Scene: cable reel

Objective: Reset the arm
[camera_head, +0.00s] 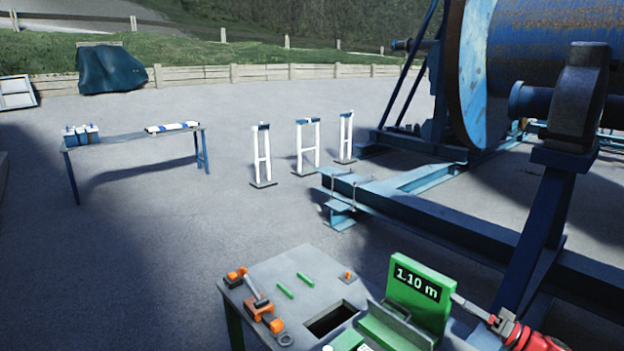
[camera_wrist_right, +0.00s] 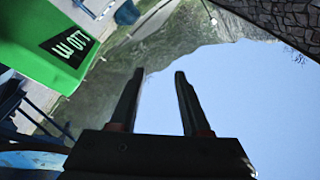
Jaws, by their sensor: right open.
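My right gripper (camera_head: 460,300) comes in at the lower right of the head view, beside the green sign marked 1.10 m (camera_head: 420,287). In the right wrist view its two dark fingers (camera_wrist_right: 160,75) stand apart with nothing between them, only sky and grass behind. The green sign shows at the upper left of that view (camera_wrist_right: 45,35), to one side of the fingers. My left gripper is not in view.
A grey workbench (camera_head: 262,276) holds orange-handled tools (camera_head: 257,300) and green rods (camera_head: 285,291). A large cable reel (camera_head: 476,75) on a blue frame (camera_head: 400,210) stands at right. White stands (camera_head: 307,145) and a side table (camera_head: 120,146) are farther back. Paving at left is clear.

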